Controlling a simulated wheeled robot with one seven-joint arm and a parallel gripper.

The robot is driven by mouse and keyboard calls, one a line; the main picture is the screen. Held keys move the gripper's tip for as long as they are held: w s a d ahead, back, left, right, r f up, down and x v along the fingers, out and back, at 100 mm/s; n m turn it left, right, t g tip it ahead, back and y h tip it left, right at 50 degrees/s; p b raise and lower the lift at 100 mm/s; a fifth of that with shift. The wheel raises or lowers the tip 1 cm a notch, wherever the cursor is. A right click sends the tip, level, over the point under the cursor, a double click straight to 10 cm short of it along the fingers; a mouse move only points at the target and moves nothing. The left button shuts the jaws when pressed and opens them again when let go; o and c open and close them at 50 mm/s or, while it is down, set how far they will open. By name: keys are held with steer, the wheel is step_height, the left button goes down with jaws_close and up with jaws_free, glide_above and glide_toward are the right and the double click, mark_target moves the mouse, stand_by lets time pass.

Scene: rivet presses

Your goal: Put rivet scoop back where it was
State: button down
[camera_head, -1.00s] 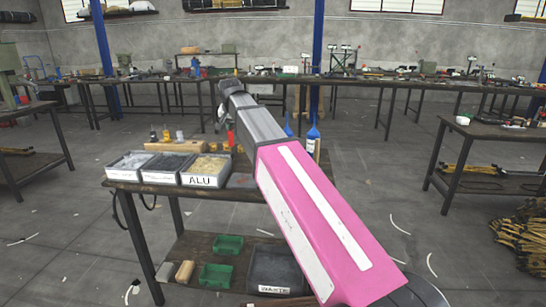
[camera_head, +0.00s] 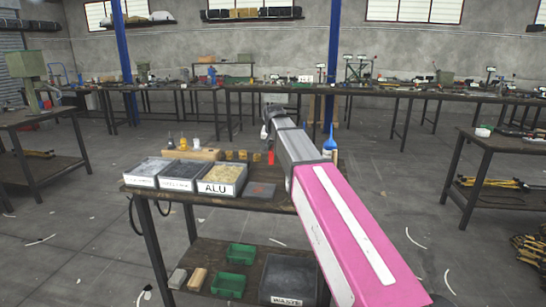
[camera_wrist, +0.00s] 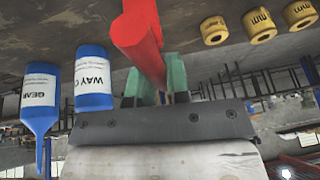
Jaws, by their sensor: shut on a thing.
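My gripper shows in the wrist view (camera_wrist: 162,82), its two green fingers shut on a red object, which I take to be the rivet scoop (camera_wrist: 139,30). The scoop's long red body runs up and left from the fingers; its far end is cut off by the frame. In the head view my gripper (camera_head: 268,133) is held over the back right part of the worktable (camera_head: 262,203), mostly hidden by my arm. A bit of the red scoop (camera_head: 271,157) shows below it. I cannot tell whether it touches the tabletop.
Three labelled bins stand at the table's left, the nearest marked ALU (camera_head: 220,188). A wooden block (camera_head: 192,154) and yellow cylinders (camera_head: 243,155) stand behind. Blue bottles (camera_wrist: 92,78) are close to the gripper. A dark flat piece (camera_head: 261,190) lies right of the bins. A WASTE bin (camera_head: 290,278) sits below.

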steer(key=shift+f, duration=1.95)
steer(key=c, duration=1.1)
jaws_free()
steer(key=shift+f, duration=0.1)
steer(key=v, duration=1.2)
